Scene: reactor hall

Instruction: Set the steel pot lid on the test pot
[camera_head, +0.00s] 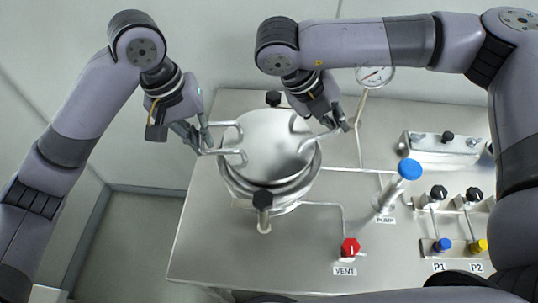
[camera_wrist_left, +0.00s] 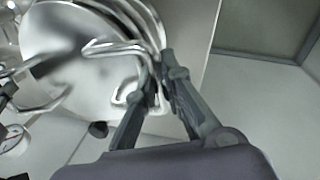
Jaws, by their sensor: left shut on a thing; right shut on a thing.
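The steel pot lid (camera_head: 262,138) is a shiny round disc with a looped side handle at its left and another at its right. It lies over the mouth of the steel test pot (camera_head: 262,206), whose front wall and rim show below it. I cannot tell whether it touches the rim. My left gripper (camera_head: 206,141) is shut on the lid's left handle. In the left wrist view its fingers (camera_wrist_left: 162,88) close around the bent bar beside the lid (camera_wrist_left: 85,45). My right gripper (camera_head: 338,124) is shut on the lid's right handle.
Right of the pot are a blue-topped pump (camera_head: 408,169), a red vent knob (camera_head: 350,247), valves (camera_head: 443,244) and a gauge (camera_head: 375,76). The bench (camera_head: 210,250) is bare at front left.

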